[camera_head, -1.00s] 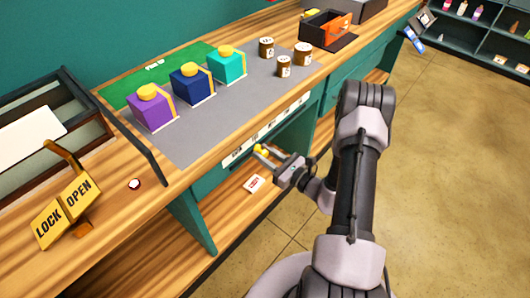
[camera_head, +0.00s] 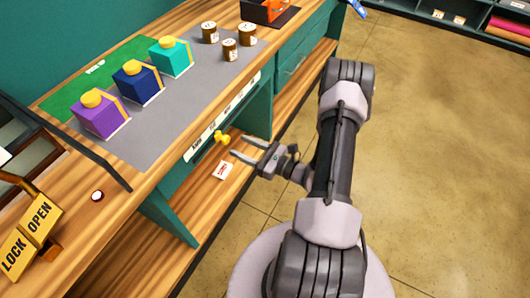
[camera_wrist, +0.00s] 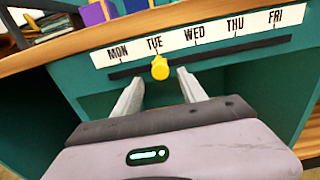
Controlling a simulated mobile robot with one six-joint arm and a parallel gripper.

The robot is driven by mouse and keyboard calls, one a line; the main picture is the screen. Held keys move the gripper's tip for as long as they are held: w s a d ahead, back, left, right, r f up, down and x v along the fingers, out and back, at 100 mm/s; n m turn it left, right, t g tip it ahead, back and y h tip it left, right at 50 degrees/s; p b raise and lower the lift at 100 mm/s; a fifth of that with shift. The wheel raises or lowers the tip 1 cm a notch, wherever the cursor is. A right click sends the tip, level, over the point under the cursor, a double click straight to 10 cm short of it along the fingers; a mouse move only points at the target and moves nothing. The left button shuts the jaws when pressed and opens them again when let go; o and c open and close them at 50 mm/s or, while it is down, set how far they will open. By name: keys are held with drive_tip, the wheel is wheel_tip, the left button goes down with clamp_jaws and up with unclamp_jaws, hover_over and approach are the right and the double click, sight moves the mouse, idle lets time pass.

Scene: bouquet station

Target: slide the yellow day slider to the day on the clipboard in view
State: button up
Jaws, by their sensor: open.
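The yellow day slider (camera_head: 222,138) sits on the front of the bench, at the day strip (camera_head: 197,148). In the wrist view the slider knob (camera_wrist: 160,67) is in the dark slot just below TUE on the white strip (camera_wrist: 215,33), which reads MON to FRI. My gripper (camera_head: 240,146) is open and empty. Its fingers point at the slider, with a gap between the fingertips and the knob. In the wrist view the knob shows between the two fingertips (camera_wrist: 160,77), beyond them. I cannot make out a clipboard with a readable day.
A small white card with red print (camera_head: 222,171) lies on the lower shelf; its text is too small to read. Purple (camera_head: 100,116), navy (camera_head: 138,83) and teal (camera_head: 170,57) boxes stand on the bench top. The floor (camera_head: 440,150) at right is clear.

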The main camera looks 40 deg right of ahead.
drive_tip(key=p+v, duration=0.2)
drive_tip(key=v, duration=0.8)
drive_tip(key=shift+s, duration=0.4)
drive_tip(key=shift+d+r, duration=0.1)
